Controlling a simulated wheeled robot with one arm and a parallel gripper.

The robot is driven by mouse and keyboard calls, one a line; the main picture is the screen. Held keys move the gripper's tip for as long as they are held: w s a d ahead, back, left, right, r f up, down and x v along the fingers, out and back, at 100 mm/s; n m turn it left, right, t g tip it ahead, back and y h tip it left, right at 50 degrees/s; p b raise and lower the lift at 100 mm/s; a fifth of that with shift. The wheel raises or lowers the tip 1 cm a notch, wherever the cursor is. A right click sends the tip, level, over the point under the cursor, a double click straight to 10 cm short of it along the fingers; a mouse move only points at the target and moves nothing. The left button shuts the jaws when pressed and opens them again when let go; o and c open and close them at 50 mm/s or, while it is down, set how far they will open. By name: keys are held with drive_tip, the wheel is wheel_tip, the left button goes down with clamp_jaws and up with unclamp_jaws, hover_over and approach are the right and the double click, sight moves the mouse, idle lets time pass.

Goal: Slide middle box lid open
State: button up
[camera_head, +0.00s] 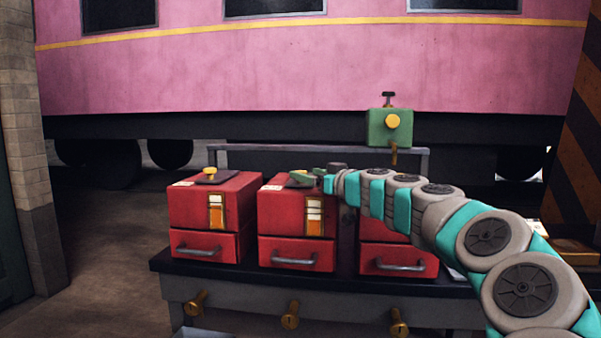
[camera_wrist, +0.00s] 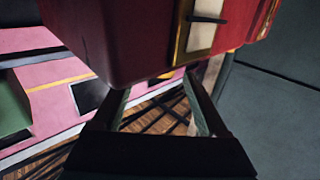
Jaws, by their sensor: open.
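The middle box (camera_head: 285,222) is red, with a drawer and handle below and a label frame on its front. It stands on the bench between two similar red boxes. My gripper (camera_head: 303,178) is at the top of the middle box, in front of or over its lid, which it mostly hides. In the wrist view, a red box (camera_wrist: 130,40) with a yellow-framed label fills the upper part, likely the middle one. My gripper's two fingers (camera_wrist: 158,105) are apart with nothing visible between them. I cannot tell whether they touch the lid.
The left box (camera_head: 190,210) has a dark lid plate with a yellow knob (camera_head: 211,172). The right box (camera_head: 385,235) is partly behind my arm. A green box with a yellow knob (camera_head: 391,126) stands behind the dark bench (camera_head: 240,276). A pink carriage (camera_head: 300,75) fills the background.

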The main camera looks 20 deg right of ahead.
drive_tip(key=shift+w+a, duration=0.2)
drive_tip(key=shift+w, duration=0.75)
drive_tip(key=shift+w+a, duration=0.2)
drive_tip(key=shift+w, duration=0.7)
clamp_jaws()
